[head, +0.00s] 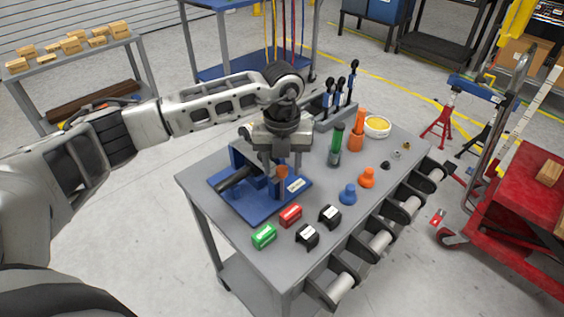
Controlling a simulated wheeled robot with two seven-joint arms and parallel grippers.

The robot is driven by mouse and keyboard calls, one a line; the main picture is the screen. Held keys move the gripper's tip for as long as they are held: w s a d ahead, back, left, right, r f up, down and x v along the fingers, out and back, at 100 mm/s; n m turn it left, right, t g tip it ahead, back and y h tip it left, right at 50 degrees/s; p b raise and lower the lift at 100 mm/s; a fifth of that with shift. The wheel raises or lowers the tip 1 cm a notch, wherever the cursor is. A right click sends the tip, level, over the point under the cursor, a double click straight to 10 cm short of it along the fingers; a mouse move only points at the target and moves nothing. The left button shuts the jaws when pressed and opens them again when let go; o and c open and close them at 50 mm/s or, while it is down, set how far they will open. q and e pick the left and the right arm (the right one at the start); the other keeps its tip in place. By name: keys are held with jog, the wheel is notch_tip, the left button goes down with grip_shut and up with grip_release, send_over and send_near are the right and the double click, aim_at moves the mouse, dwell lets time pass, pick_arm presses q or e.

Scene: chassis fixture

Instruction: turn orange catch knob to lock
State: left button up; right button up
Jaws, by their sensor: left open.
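The orange catch knob (281,172) shows as a small orange piece on the blue chassis fixture (221,184), which stands on the grey table. My left gripper (282,165) points down over the fixture, with its fingers around or just above the knob. The gripper is open, and I cannot tell whether a finger touches the knob. The gripper body hides the upper part of the fixture. My right gripper is not in view.
On the grey table (346,237) stand green (264,236) and red (290,216) blocks, two black blocks (307,235), blue (348,194) and orange (367,178) knobs, green (336,147) and orange (357,132) upright tools, and a yellow-filled bowl (377,126). Rollers line the front edge.

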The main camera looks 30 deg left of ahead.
pick_arm(q)
jog(key=c, duration=1)
